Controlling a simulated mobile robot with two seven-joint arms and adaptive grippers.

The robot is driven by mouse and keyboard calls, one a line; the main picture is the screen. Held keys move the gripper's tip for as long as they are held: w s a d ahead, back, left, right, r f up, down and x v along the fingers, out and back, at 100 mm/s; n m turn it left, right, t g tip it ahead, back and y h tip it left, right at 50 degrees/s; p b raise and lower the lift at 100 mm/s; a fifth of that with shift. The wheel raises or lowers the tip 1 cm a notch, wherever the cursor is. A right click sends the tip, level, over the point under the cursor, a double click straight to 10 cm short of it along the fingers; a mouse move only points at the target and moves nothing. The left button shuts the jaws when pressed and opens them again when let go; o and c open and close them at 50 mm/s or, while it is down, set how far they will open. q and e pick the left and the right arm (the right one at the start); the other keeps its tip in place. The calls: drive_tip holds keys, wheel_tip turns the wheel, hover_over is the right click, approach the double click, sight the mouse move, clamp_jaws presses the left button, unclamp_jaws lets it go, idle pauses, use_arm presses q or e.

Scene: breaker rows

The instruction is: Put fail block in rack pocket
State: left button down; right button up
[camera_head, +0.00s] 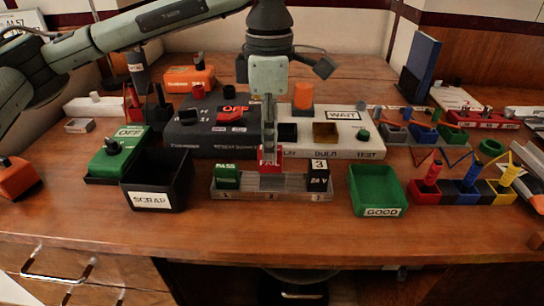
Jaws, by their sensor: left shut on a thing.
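My left gripper (268,140) points straight down over the middle of the grey rack (270,195). It is shut on a red block (264,158), taken as the fail block; its lettering is too small and covered to read. The block is upright at the middle pocket, with its lower edge close to the rack's back edge; I cannot tell whether it has entered the pocket. A green PASS block (227,177) sits in the rack's left pocket. A black block marked 3 and 24V (318,178) stands in the right pocket. My right gripper is out of view.
A black SCRAP bin (153,200) stands left of the rack and a green GOOD tray (379,210) right of it. Behind are a dark panel with a red OFF switch (232,114) and a white panel (344,136). The table front is clear.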

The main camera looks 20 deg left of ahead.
sight(272, 170)
use_arm(q)
drive_tip(key=shift+d+f, duration=0.15)
wheel_tip(272, 170, down, 3)
drive_tip(key=shift+f, duration=0.4)
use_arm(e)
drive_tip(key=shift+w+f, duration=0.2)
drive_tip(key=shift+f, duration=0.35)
use_arm(q)
drive_tip(key=shift+f, duration=0.15)
drive_tip(key=c, duration=1.6)
unclamp_jaws()
drive_tip(key=shift+o, duration=0.7)
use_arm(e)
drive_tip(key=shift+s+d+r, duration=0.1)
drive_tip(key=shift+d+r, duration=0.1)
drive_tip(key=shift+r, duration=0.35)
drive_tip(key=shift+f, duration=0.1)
